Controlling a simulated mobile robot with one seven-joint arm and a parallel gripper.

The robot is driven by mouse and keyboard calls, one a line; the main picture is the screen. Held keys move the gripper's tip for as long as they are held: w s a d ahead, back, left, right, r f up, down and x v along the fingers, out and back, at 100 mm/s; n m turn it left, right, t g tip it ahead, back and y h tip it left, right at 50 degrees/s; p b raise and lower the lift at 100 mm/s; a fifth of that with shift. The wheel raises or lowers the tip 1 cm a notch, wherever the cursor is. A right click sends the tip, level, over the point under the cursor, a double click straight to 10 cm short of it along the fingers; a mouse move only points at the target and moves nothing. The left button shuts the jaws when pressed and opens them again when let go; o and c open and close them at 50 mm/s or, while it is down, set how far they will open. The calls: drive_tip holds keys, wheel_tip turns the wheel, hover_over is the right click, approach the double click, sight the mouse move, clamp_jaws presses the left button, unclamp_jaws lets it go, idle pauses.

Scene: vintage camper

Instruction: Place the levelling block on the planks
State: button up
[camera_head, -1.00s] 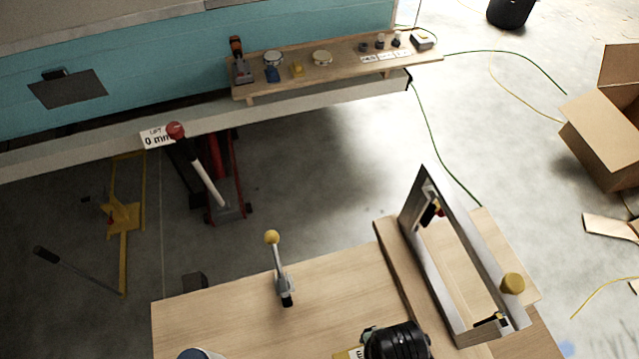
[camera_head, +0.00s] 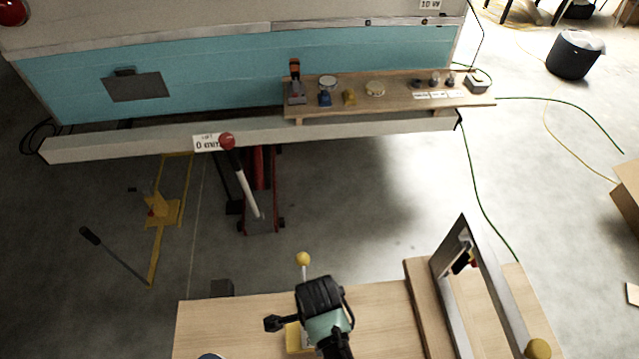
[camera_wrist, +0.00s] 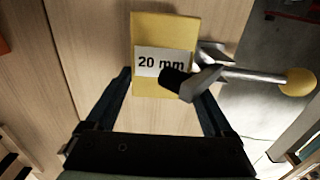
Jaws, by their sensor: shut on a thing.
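The levelling block is a yellow slab with a white "20 mm" label (camera_wrist: 150,28). It lies between the two dark fingers of my gripper (camera_wrist: 165,82), which is shut on it. In the head view the block (camera_head: 296,338) shows partly beside my gripper (camera_head: 322,308), over the wooden workbench (camera_head: 225,325). A toggle clamp (camera_wrist: 245,76) with a yellow ball overlaps the block's right side, its dark tip across the label. I cannot tell whether the block touches the wood below, or which boards are the planks.
A metal-faced frame (camera_head: 470,285) with a yellow knob stands on the bench at right. Behind, a shelf (camera_head: 400,102) with small items is fixed to the teal camper (camera_head: 230,75). A red jack (camera_head: 262,205) and a yellow stand (camera_head: 163,210) are on the floor.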

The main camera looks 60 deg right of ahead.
drive_tip(key=shift+s+f, duration=0.1)
drive_tip(key=shift+f, duration=1.15)
drive_tip(key=shift+f, duration=0.2)
drive_tip(key=o, duration=1.4)
drive_tip(key=shift+r, duration=0.1)
wheel_tip(320, 180, up, 12)
drive_tip(key=shift+r, duration=0.1)
